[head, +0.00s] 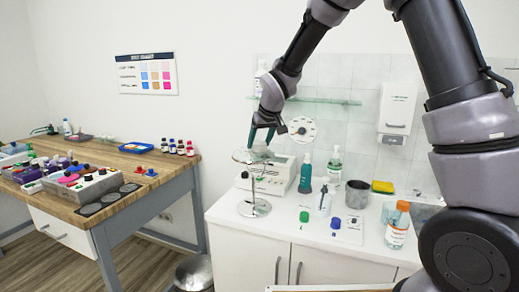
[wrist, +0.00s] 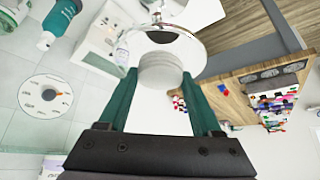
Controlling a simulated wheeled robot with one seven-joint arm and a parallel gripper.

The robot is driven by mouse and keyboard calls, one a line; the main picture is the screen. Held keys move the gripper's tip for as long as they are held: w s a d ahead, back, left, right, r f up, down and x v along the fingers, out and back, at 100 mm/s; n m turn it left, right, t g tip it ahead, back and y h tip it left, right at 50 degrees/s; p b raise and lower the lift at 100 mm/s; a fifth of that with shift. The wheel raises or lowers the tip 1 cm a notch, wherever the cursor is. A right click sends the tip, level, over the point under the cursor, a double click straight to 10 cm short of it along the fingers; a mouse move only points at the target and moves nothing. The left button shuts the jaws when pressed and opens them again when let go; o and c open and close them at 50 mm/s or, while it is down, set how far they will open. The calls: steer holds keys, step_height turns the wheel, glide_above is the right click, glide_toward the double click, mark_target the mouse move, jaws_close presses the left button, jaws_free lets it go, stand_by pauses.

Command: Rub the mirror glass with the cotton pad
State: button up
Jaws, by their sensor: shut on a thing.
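The round mirror (head: 240,157) stands on a thin chrome stem with a round base (head: 254,208) on the white counter. Its glass lies tilted, close to flat. In the wrist view the mirror (wrist: 163,37) shows as a chrome-rimmed disc just beyond the fingertips. My gripper (head: 261,143), with green fingers, is over the mirror. In the wrist view my gripper (wrist: 160,74) is shut on the whitish round cotton pad (wrist: 160,78). The pad covers the near part of the glass; I cannot tell whether it touches. In the head view the pad (head: 262,151) is small and partly hidden.
A white device (head: 273,176) stands close behind the mirror. Green pump bottles (head: 306,173), a grey metal cup (head: 357,194), a yellow sponge (head: 382,187) and an orange-capped bottle (head: 398,226) stand to the right. A wooden workbench (head: 110,206) is at left, beyond a gap.

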mark_target(260, 143)
steer(key=shift+r, duration=2.5)
steer(key=shift+w, duration=0.1)
